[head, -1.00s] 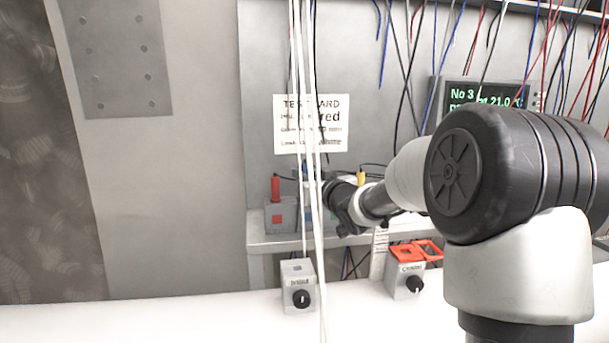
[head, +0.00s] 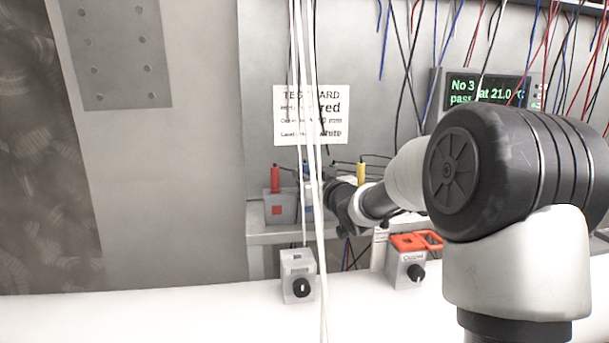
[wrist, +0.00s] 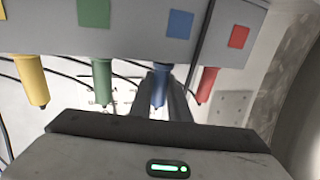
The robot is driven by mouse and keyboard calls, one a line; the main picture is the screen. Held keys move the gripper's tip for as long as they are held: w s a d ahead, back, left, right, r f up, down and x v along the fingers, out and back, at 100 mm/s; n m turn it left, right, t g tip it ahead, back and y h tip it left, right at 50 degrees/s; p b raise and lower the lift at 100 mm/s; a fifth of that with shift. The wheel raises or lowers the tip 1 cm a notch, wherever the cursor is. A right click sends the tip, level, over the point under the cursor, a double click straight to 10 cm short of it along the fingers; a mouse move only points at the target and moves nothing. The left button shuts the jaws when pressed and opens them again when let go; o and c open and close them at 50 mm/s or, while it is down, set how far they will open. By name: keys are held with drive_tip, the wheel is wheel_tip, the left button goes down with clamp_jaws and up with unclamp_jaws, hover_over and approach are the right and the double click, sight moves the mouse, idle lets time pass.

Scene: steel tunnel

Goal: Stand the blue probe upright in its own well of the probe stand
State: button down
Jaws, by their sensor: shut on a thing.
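The grey probe stand (head: 285,199) sits on a shelf ahead. The wrist view shows its face (wrist: 135,37) upside down, with yellow, green, blue and red squares. The blue probe (wrist: 160,88) is between the fingers of my gripper (wrist: 164,82), which is shut on it. The probe is upright and lines up with the blue square (wrist: 180,24). Its lower end meets the stand's top edge; how deep it sits I cannot tell. In the head view my gripper (head: 327,190) is beside the stand, partly hidden by white cables.
Red (wrist: 206,84), green (wrist: 102,82) and yellow (wrist: 32,80) probes stand in their wells close by. White cables (head: 307,130) hang in front of the stand. Two knobbed boxes (head: 298,277) (head: 405,268) stand on the nearer white surface. A display (head: 488,88) is behind.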

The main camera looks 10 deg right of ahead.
drive_tip(key=shift+f, duration=0.3)
drive_tip(key=c, duration=1.6)
unclamp_jaws()
drive_tip(key=v, duration=0.7)
drive_tip(key=shift+s, duration=0.25)
